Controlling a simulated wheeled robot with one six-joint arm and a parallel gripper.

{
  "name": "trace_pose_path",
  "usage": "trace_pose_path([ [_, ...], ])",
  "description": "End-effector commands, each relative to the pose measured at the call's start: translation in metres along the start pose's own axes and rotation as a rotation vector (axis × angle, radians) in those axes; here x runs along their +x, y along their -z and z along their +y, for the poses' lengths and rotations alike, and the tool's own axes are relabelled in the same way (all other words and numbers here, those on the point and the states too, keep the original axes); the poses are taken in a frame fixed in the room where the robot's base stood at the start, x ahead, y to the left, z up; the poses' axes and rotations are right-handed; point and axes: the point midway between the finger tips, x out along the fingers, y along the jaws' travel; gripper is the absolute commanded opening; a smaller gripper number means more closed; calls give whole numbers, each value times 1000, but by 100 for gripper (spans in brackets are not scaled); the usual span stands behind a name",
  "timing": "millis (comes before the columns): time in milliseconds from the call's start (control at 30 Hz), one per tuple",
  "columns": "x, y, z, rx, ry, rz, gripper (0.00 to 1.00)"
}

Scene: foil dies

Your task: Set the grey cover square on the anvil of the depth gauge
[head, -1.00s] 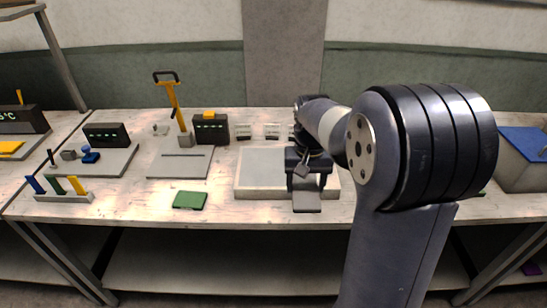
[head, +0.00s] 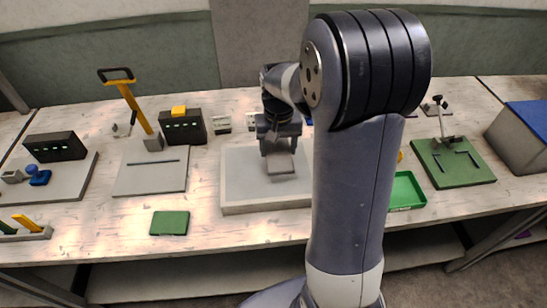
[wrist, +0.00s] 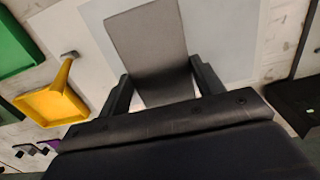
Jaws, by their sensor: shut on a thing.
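My gripper (head: 280,148) is shut on a flat grey plate, the grey cover (head: 281,165), in the head view. The cover appears above a pale, low-sided slab or tray (head: 235,207); I cannot tell how high. In the wrist view the cover (wrist: 148,45) sticks out between the two dark fingers (wrist: 163,88). I cannot tell for sure which device is the depth gauge. One candidate is the grey base at the left (head: 65,185) with a dark display (head: 54,147), a small grey block and a blue piece (head: 40,178). No anvil is clearly identifiable.
A grey plate (head: 140,185) with a yellow-handled lever (head: 130,103) stands left of the slab. A green pad (head: 170,223) lies in front. At right are a green tray (head: 407,192), a green stand base (head: 470,175) and a grey bin (head: 520,150). My arm hides the middle right.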

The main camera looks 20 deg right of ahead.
Motion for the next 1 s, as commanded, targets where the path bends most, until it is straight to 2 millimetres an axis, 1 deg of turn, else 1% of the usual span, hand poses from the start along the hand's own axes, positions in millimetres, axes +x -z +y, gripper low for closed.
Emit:
trace_pose_path([
  [33,7,-1,0,0,0,-3,35],
  [167,19,0,0,0,0,0,35],
  [333,42,0,0,0,0,-4,35],
  [433,53,0,0,0,0,-2,35],
  [833,60,0,0,0,0,2,35],
  [867,60,0,0,0,0,1,64],
  [1000,59,0,0,0,0,1,75],
])
